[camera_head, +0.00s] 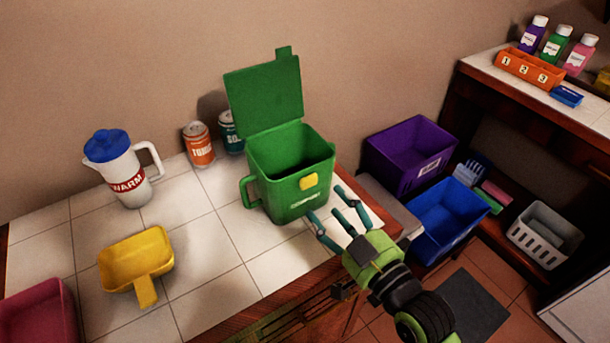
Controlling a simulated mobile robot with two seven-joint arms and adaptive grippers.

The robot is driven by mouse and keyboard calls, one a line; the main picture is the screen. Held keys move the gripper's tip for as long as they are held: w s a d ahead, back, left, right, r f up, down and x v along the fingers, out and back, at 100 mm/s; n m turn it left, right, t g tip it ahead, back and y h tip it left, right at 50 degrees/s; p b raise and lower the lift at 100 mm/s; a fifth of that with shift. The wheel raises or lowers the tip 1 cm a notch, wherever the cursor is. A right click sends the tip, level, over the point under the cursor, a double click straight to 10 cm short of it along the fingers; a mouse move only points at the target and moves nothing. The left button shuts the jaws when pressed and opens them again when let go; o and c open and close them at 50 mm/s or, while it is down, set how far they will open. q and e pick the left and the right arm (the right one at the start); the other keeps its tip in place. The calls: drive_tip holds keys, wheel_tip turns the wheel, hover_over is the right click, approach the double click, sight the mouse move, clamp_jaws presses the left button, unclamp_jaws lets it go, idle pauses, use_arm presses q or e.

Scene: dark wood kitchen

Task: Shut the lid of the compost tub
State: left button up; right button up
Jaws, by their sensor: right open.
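The green compost tub (281,193) stands upright on the white tiled counter. My right gripper (333,221) is open and empty, low in front of the tub's front right corner, by the counter's edge. I cannot tell whether a finger touches the tub. My left gripper is not in view.
A white jug (124,175), a yellow scoop (137,262) and a pink container (38,314) are on the counter's left. Two cans (199,145) stand behind, left of the tub. Purple (411,153) and blue (445,216) bins lie to the right. Space above the tub is clear.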

sight(310, 183)
drive_tip(key=shift+w+a+r+p, duration=0.35)
drive_tip(key=shift+w+a, duration=0.1)
drive_tip(key=shift+w, duration=0.25)
drive_tip(key=shift+p+x, duration=0.3)
drive_tip(key=shift+x, duration=1.7)
drive_tip(key=shift+s+f, duration=0.1)
drive_tip(key=shift+f, duration=0.1)
